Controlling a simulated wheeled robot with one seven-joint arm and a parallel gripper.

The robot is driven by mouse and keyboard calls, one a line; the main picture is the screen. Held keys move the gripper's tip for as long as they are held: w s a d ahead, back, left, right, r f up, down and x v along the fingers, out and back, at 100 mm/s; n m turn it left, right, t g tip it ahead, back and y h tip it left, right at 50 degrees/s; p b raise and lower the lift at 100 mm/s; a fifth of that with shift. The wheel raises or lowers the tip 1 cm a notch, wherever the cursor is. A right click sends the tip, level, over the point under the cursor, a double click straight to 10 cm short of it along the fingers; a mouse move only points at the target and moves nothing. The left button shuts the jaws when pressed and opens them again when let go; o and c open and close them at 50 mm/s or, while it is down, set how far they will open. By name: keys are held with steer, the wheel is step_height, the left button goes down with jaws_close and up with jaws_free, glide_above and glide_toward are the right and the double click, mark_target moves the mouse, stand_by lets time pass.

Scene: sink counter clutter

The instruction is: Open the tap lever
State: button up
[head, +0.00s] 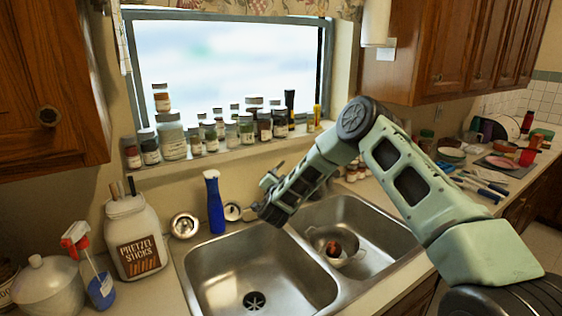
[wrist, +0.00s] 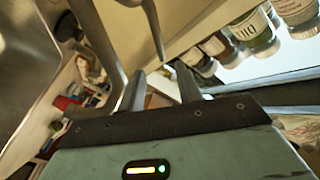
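In the wrist view my gripper (wrist: 159,84) has its two dark fingers spread apart, with no object gripped between them. A slim grey tapered bar (wrist: 152,28), which looks like the tap lever, comes down from the top edge and ends just beyond the gap between the fingers. A thicker grey bar (wrist: 95,32) beside it, left of the gap, looks like another part of the tap. I cannot tell whether a finger touches either one. In the head view my gripper (head: 268,182) is over the back edge of the sink, and my arm hides most of the tap.
The double sink (head: 235,275) lies below my arm, with a bowl (head: 337,259) in its right basin. Several jars (head: 245,132) line the window sill behind. A pretzel jar (head: 133,237) stands at the left.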

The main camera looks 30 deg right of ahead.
mark_target(280, 166)
steer(key=p+x, duration=0.3)
steer(key=x, duration=0.7)
steer(key=shift+w, duration=0.15)
jaws_close()
